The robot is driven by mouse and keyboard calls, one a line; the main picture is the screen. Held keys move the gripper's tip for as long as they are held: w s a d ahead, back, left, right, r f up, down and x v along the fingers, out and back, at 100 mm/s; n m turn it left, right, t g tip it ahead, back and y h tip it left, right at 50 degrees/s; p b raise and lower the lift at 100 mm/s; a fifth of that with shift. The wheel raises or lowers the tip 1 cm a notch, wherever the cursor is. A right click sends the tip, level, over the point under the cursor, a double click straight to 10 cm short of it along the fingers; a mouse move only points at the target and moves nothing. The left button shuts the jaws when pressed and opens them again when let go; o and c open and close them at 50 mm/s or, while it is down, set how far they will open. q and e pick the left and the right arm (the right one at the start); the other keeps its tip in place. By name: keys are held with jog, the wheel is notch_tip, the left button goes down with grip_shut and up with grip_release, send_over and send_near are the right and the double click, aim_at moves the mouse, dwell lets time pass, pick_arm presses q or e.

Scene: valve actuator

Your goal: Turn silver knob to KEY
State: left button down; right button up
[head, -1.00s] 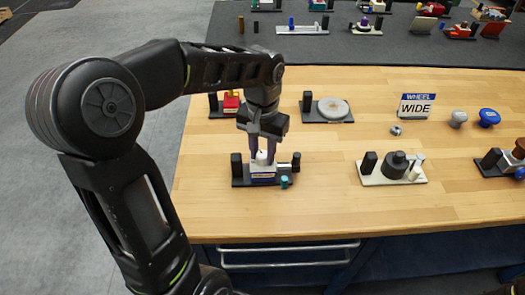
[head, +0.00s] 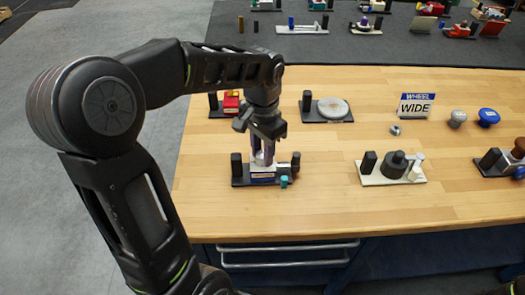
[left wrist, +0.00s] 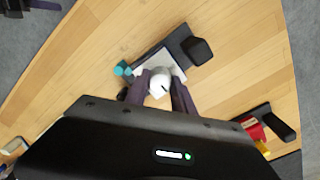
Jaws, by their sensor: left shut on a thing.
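The silver knob (left wrist: 160,84) shows in the left wrist view as a pale round cap with a dark mark, on a white block. The block belongs to a small fixture with a dark base (head: 240,181), at the left of the wooden table in the head view. My left gripper (head: 263,156) points down over it, with its purplish fingers on both sides of the knob, shut on it. The fingers partly hide the knob in the head view. The label on the block's front is too small to read, so I cannot tell where KEY is. My right gripper is not in view.
A teal peg (head: 284,182) stands at the fixture's front. Behind are a red piece (head: 231,102) and a round grey plate (head: 334,108). A cream-based fixture (head: 378,180) stands right, with clear wood between.

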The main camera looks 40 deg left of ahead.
aim_at(262, 155)
pick_arm(q)
jog(key=c, duration=1.1)
grip_release()
jog(key=shift+o, duration=0.2)
jog(key=shift+r, duration=0.15)
notch_tip(262, 155, up, 8)
jog(key=shift+f+b, duration=0.25)
jog(key=shift+b, duration=0.05)
jog(key=shift+s, duration=0.1)
